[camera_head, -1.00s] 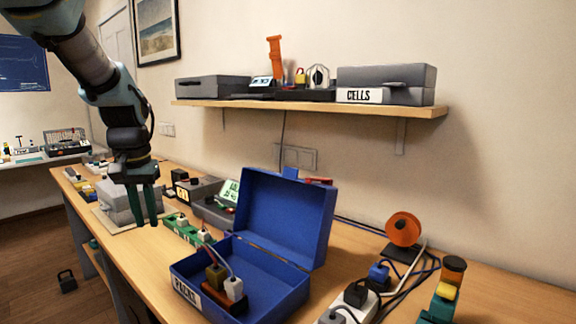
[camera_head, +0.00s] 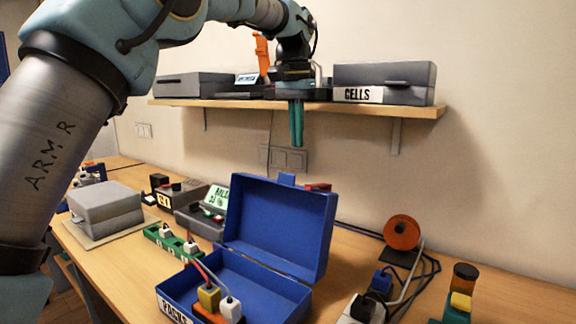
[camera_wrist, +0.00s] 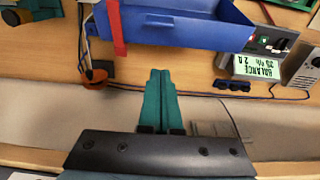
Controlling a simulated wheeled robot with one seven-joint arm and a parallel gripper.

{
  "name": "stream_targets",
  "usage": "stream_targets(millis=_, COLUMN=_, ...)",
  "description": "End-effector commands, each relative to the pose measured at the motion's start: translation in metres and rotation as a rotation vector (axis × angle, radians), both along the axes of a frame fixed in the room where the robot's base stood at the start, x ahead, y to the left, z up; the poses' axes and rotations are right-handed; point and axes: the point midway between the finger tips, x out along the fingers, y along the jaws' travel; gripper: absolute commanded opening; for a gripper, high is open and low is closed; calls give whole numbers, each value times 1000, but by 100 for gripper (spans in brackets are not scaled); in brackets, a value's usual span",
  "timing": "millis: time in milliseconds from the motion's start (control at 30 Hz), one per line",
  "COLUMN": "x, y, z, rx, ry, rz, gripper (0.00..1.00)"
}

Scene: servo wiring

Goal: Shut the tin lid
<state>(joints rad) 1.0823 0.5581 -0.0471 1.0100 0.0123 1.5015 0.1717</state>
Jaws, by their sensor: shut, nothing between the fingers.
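The blue tin (camera_head: 262,292) stands on the workbench with its blue lid (camera_head: 278,225) raised upright at the back. A label reading PACKS is on its front. Inside it sits an orange-brown block with a yellow plug (camera_head: 208,297) and a white plug (camera_head: 230,309) with leads. My gripper (camera_head: 297,145) hangs above and behind the raised lid, in front of the wall shelf, fingers together, empty and apart from the lid. In the wrist view, the teal fingers (camera_wrist: 159,72) point toward the blue lid (camera_wrist: 175,25), beside a red strip (camera_wrist: 117,28).
The shelf (camera_head: 420,111) carries a grey CELLS box (camera_head: 400,80) close to my gripper. A balance charger (camera_head: 214,197) and green power strip (camera_head: 172,242) stand left of the tin. An orange spool (camera_head: 401,233) and cables lie right. A grey case (camera_head: 105,210) sits far left.

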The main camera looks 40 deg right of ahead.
Motion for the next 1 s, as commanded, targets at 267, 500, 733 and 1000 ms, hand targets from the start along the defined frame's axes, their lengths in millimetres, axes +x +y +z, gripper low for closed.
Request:
stream_targets(millis=267, x=1, y=-3, z=-58, rx=4, ry=2, rz=1, gripper=0)
stream_targets(millis=500, x=-4, y=14, z=-68, rx=-2, ry=0, rz=1, gripper=0)
stream_targets(millis=733, x=-8, y=31, z=-65, rx=-1, ry=-1, rz=1, gripper=0)
stream_targets(millis=1000, x=-9, y=33, z=-66, rx=-1, ry=0, rz=1, gripper=0)
